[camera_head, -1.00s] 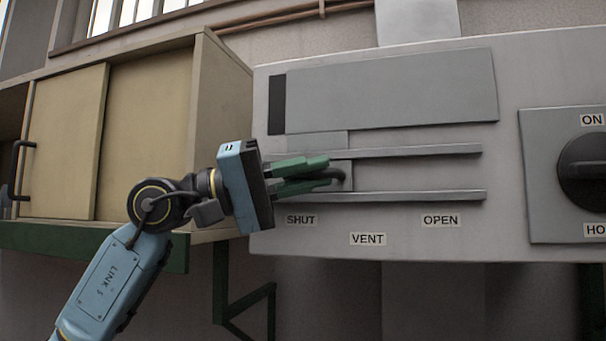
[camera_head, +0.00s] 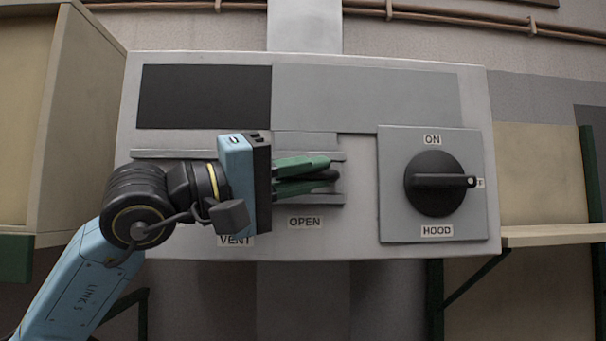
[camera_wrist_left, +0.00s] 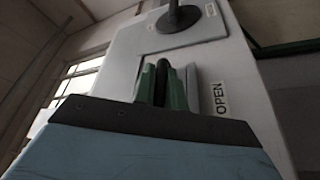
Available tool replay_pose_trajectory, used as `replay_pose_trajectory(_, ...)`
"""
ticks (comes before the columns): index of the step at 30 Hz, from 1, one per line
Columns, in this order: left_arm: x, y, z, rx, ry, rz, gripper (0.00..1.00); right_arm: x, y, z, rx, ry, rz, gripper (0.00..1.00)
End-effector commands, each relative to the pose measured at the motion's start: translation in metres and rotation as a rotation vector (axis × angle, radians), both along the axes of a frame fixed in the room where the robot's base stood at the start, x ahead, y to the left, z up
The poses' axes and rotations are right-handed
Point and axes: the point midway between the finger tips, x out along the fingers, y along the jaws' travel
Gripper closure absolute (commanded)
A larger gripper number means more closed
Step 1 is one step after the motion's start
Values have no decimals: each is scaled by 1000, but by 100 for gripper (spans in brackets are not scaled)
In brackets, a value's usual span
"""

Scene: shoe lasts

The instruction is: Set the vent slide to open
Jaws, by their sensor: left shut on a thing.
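The vent slide (camera_head: 365,98) is a flat grey plate at the right of the panel's upper part, with a wide dark opening (camera_head: 205,97) uncovered to its left. Its lower tab and dark handle (camera_head: 334,176) are above the OPEN label (camera_head: 305,222). My left gripper (camera_head: 328,169) has its green fingers shut on the handle. In the left wrist view, the fingers (camera_wrist_left: 163,86) close around the dark handle beside the OPEN label (camera_wrist_left: 219,98). The VENT label (camera_head: 236,240) is partly covered by my gripper. The SHUT label is not visible. My right gripper is not in view.
A hood switch plate (camera_head: 389,222) with a black knob (camera_head: 436,184) is just right of the slide tab. A wooden cabinet (camera_head: 85,130) stands at the left, and a shelf (camera_head: 550,236) at the right. Rails (camera_head: 185,153) run along the panel.

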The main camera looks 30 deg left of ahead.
Motion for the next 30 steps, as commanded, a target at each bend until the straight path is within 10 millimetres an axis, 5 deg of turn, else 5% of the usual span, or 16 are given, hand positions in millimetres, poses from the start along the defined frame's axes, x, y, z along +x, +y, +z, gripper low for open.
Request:
replay_pose_trajectory(6, 0, -1, 3, -4, -8, -4, 100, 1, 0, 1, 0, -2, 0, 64)
replay_pose_trajectory(7, 0, -1, 3, -4, -8, -4, 85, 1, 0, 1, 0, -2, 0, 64)
replay_pose_trajectory(12, 1, -1, 2, -3, -5, -4, 66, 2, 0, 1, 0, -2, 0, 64)
replay_pose_trajectory(30, -14, 13, -7, -1, -3, 1, 66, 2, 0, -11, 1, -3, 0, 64)
